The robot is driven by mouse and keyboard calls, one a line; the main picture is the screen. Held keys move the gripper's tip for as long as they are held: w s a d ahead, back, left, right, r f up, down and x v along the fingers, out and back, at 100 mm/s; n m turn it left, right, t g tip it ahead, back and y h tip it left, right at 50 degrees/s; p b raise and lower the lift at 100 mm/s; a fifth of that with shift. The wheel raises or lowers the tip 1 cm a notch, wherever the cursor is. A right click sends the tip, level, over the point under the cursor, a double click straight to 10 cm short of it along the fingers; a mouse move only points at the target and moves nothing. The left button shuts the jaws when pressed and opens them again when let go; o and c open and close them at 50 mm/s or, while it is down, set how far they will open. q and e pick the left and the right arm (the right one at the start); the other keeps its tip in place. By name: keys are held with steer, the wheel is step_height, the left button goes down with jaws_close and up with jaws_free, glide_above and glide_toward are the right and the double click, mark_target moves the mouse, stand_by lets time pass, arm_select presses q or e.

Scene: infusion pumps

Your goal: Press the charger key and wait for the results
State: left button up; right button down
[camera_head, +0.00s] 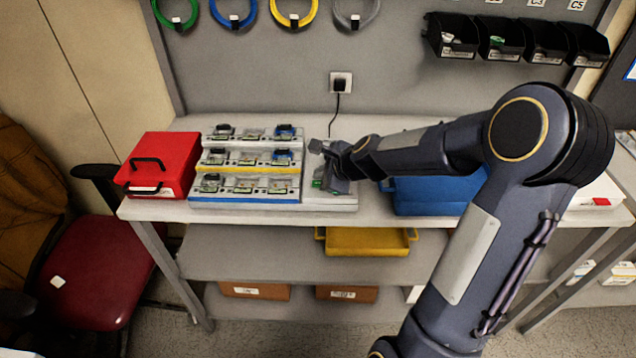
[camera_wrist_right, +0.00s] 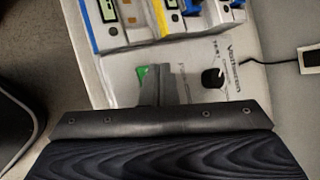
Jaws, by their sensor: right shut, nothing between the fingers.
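The charger (camera_head: 340,203) is a pale flat box on the bench, just right of the stepped rack. In the right wrist view the charger (camera_wrist_right: 195,85) shows printed lettering, a black round knob (camera_wrist_right: 212,78) and a green key (camera_wrist_right: 142,76). My right gripper (camera_head: 322,158) is above the charger, its fingers shut and empty. In the right wrist view the shut fingers (camera_wrist_right: 166,82) overlap the right side of the green key; I cannot tell whether they touch it. Part of the charger is hidden behind the gripper. My left gripper is out of view.
The stepped rack (camera_head: 247,143) holding several small devices stands directly left of the charger. A red case (camera_head: 160,165) is farther left, and a blue bin (camera_head: 430,200) is to the right. A black cable runs to the wall socket (camera_head: 341,82) behind.

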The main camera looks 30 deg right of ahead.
steer(key=shift+f, duration=0.4)
steer(key=shift+f+b, duration=0.4)
steer(key=shift+b, duration=0.3)
steer(key=shift+r, duration=0.1)
stand_by(0.4)
steer(key=shift+r+p, duration=0.75)
steer(key=shift+p, duration=0.1)
step_height(320, 180, up, 5)
steer(key=p, duration=0.5)
stand_by(0.4)
